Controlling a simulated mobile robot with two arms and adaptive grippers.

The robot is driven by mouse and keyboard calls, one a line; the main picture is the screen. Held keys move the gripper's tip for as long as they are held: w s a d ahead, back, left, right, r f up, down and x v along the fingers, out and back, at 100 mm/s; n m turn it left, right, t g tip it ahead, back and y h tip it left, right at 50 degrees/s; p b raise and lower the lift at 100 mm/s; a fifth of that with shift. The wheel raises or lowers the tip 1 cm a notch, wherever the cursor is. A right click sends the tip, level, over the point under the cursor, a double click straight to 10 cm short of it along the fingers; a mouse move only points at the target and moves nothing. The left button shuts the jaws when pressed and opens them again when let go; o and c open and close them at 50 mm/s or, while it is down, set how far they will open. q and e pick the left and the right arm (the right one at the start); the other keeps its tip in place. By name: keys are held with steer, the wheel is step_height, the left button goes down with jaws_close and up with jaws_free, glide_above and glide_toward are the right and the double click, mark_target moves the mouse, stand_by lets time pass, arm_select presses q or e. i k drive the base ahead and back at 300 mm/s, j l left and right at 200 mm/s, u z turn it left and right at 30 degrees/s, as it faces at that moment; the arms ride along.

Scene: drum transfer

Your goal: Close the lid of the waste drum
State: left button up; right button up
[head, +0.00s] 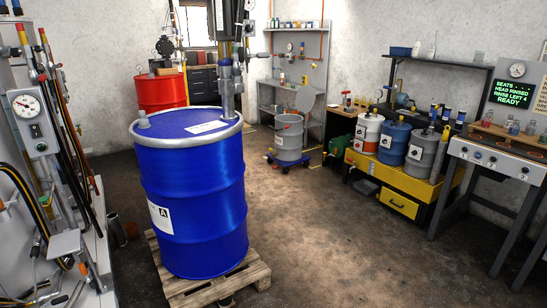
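A small grey steel drum (289,139) stands upright on a low blue wheeled dolly (288,160) on the far floor, right of the big blue drum. A round grey disc, which looks like its lid (305,99), stands raised at the drum's back right edge, so this drum appears open. I cannot read a label that names it the waste drum. Neither of my grippers shows in the head view.
A big blue drum (195,205) marked A stands on a wooden pallet (205,288), a vertical pump tube (227,85) at its top. A red drum (160,92) is behind. Several small drums stand on a yellow bench (380,172). The centre floor (330,230) is clear.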

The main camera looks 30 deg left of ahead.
mark_target(305, 97)
steer(key=i+j+u, duration=0.2)
steer(key=i, duration=0.2)
steer(key=i+u, duration=0.15)
steer(key=i, duration=0.3)
steer(key=i+z, duration=0.1)
steer(key=i, duration=0.4)
steer(key=i+j+z, duration=0.15)
steer(key=i, duration=0.35)
steer(key=i+j+z, duration=0.1)
steer(key=i, duration=0.45)
steer(key=i+j+z, duration=0.15)
steer(key=i, duration=0.35)
steer(key=i+u, duration=0.2)
steer(key=i, duration=0.25)
steer(key=i+u, duration=0.25)
steer(key=i, duration=0.25)
steer(key=i+l+u, duration=0.2)
steer(key=i, duration=0.25)
steer(key=i+j+u, duration=0.35)
steer(key=i, duration=0.25)
steer(key=i+u, duration=0.35)
steer(key=i, duration=0.2)
steer(key=i+l+u, duration=0.15)
steer(key=i+u, duration=0.2)
steer(key=i, duration=0.25)
